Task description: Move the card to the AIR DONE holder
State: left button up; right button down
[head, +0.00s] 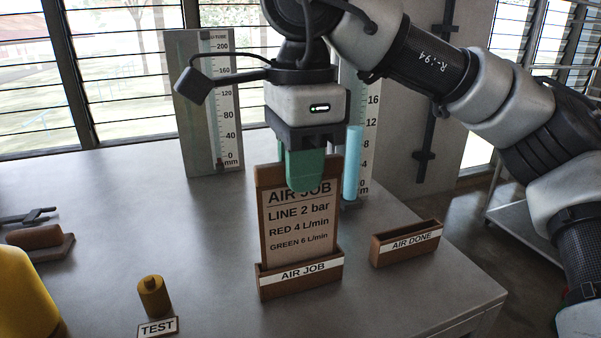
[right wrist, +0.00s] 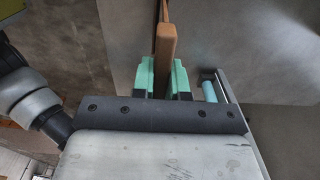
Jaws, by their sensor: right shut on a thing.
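The card (head: 290,232) is a brown-framed board headed AIR JOB, with lines for LINE 2 bar, RED 4 L/min and GREEN 6 L/min. It stands upright, and its lower edge is hidden behind the front of the wooden AIR JOB holder (head: 300,282). My right gripper (head: 306,182) comes down from above, its green fingers shut on the card's top edge. In the right wrist view the card (right wrist: 168,50) shows edge-on between the fingers. The AIR DONE holder (head: 405,243) stands to the right and looks empty. My left gripper is out of view.
Two gauges stand behind: a board with a scale (head: 207,110) and a light-blue tube (head: 352,160) beside another scale. A brass-coloured cylinder (head: 154,297) stands by a TEST label (head: 158,327). The table (head: 130,215) is bare between AIR JOB and AIR DONE.

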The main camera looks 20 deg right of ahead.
notch_tip(320, 180, up, 9)
jog(key=p, duration=0.7)
jog(key=shift+p, duration=0.4)
jog(key=shift+f, duration=0.15)
jog(key=shift+a, duration=0.1)
